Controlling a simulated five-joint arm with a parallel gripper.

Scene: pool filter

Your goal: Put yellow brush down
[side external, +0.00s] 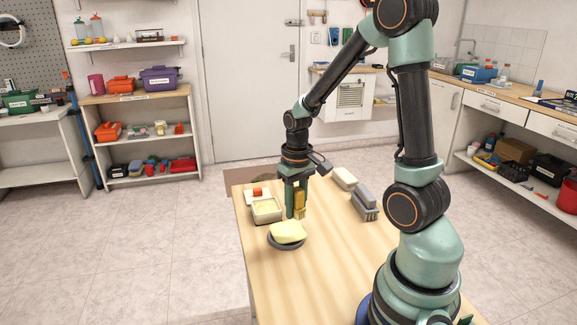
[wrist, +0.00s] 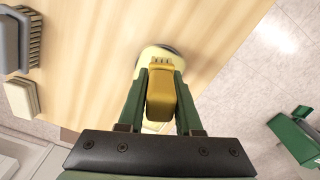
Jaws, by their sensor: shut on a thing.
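The yellow brush (side external: 299,203) is upright between the green fingers of my gripper (side external: 295,214), low over the wooden table. In the wrist view the yellow brush (wrist: 161,92) sits between the two fingers of my gripper (wrist: 161,85), which are shut on it. I cannot tell from these frames whether its lower end touches the table.
A pale yellow sponge (side external: 288,231) lies on a round grey dish (side external: 286,242) in front. A cream tray (side external: 267,213) stands left of my gripper, with an orange-and-white item (side external: 257,193) behind it. A grey brush (side external: 365,204) and cream block (side external: 344,178) lie right. The table (side external: 310,268) has bare room in front.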

